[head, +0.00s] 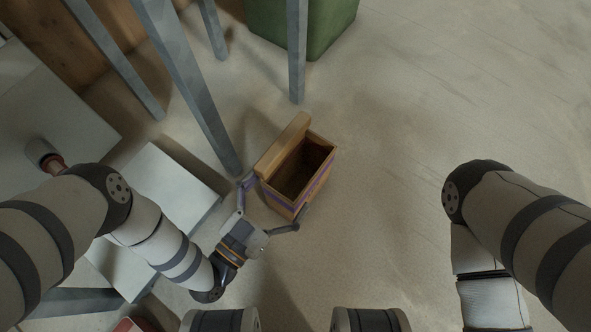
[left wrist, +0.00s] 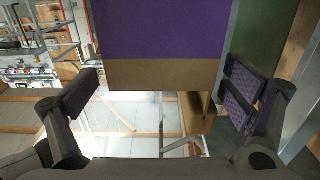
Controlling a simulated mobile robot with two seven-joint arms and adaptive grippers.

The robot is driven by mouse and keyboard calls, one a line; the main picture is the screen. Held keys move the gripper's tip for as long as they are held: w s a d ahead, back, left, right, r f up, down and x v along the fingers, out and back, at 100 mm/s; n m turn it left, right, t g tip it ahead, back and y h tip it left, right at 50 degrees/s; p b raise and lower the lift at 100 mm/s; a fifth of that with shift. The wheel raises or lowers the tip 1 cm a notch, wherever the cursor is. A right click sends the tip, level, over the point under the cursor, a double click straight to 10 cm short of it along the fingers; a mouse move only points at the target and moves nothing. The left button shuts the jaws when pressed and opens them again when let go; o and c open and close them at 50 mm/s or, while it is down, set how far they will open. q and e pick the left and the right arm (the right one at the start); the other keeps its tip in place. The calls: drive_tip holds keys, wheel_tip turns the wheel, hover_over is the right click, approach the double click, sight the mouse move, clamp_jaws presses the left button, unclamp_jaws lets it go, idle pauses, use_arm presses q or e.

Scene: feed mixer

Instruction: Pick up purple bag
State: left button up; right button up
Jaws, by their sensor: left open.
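The purple bag (head: 285,205) stands upright on the floor in the middle of the head view. It is a tan, box-like bag with a purple band around it and an open, dark top. Its purple face with a tan lower strip fills the upper middle of the left wrist view (left wrist: 160,30). My left gripper (head: 275,197) is open at the bag's near side, with one finger by its left corner and one by its right. Whether the fingers touch it, I cannot tell. My right arm shows at the right, but its gripper is out of the frame.
Grey metal legs (head: 187,85) stand left of and behind the bag, one very close to it. A green container (head: 335,25) is at the back. Pale grey blocks (head: 165,190) lie under my left arm. The floor (head: 420,130) to the right is clear.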

use_arm(q)
drive_tip(key=b+x, duration=0.1)
drive_tip(key=x, duration=0.1)
drive_tip(key=b+x, duration=0.1)
drive_tip(key=x, duration=0.2)
drive_tip(key=shift+f, duration=0.2)
drive_tip(key=c, duration=1.2)
